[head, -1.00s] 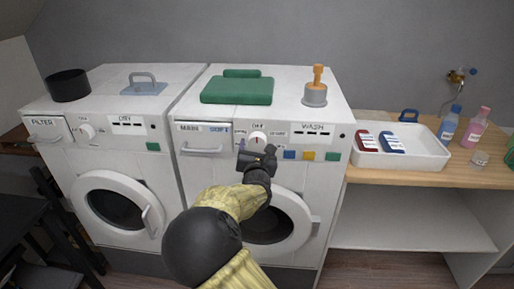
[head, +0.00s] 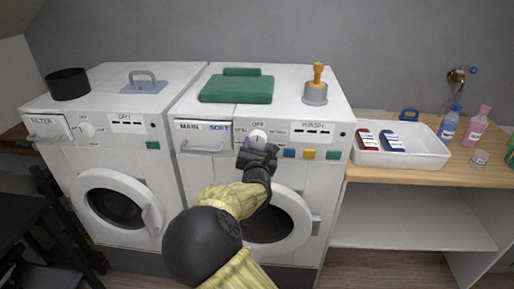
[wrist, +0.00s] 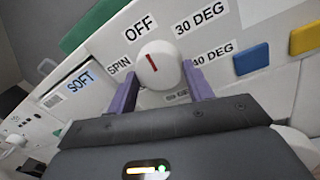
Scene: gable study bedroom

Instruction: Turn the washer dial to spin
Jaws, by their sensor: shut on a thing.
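The washer (head: 300,172) is the right-hand white machine, marked WASH. Its round white dial (head: 257,135) sits on the front panel and also shows in the wrist view (wrist: 160,68). The dial's red mark points at OFF. The SPIN label (wrist: 120,66) is to the dial's left, with 30 DEG and 40 DEG to its right. My gripper (head: 257,146) is at the dial from below, its purple fingers on either side, shut on it. A lower label is partly hidden by a finger in the wrist view.
Blue (head: 289,153), yellow (head: 308,155) and green (head: 333,155) buttons lie just right of the dial. The SOFT drawer (head: 205,139) is to its left. The dryer (head: 110,160) stands left. A bench with a white tray (head: 405,158) is at right.

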